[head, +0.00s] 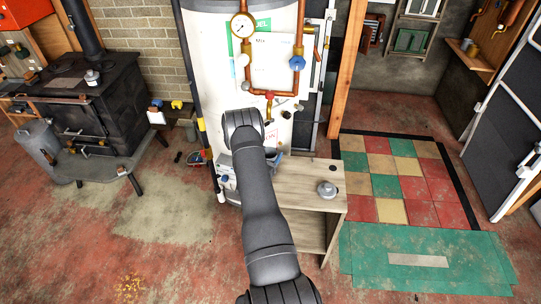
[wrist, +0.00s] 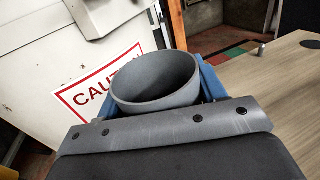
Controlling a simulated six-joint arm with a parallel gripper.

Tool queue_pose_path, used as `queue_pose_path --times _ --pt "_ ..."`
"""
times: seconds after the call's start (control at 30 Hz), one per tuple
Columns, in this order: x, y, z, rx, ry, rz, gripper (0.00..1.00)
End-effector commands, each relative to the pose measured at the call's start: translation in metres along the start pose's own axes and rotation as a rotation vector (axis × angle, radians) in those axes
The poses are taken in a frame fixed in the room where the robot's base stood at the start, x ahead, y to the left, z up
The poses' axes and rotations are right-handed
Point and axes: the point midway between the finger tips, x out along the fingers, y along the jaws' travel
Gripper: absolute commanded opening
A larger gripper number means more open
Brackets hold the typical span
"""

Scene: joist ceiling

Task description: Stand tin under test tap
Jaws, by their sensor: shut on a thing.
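A grey round open-topped tin (wrist: 155,82) is held between the blue fingers of my gripper (wrist: 158,88) in the wrist view. Its mouth faces up, slightly tilted in the picture, and it looks empty inside. In the head view my arm covers most of the gripper and the tin. A small brass tap with a red handle (head: 269,96) sits on the copper pipework at the front of the white tank (head: 212,75), above and beyond my wrist. The tap does not show in the wrist view, so I cannot tell whether the tin is under it.
A wooden bench (head: 312,174) stands right of my arm, with a small grey metal object (head: 327,190) on it. A red-lettered caution sign (wrist: 100,85) is close behind the tin. A black stove (head: 85,95) stands at left.

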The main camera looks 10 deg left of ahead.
Motion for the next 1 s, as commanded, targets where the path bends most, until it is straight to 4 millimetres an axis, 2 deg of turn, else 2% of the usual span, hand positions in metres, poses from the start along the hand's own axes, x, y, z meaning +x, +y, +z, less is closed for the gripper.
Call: queue_pose_path --times 0.17,0.2,0.3,0.67,0.77,1.0 --pt "0.0 0.0 -0.002 0.0 0.0 0.0 0.31" --pt "0.0 0.0 -0.003 0.0 0.0 0.0 0.66" --pt "0.0 0.0 -0.003 0.0 0.0 0.0 0.85" --pt "0.0 0.0 0.001 0.0 -0.001 0.0 0.85" --pt "-0.012 0.001 0.0 -0.002 0.0 0.002 0.85" --pt "-0.064 0.001 0.0 -0.003 0.002 0.004 0.85"
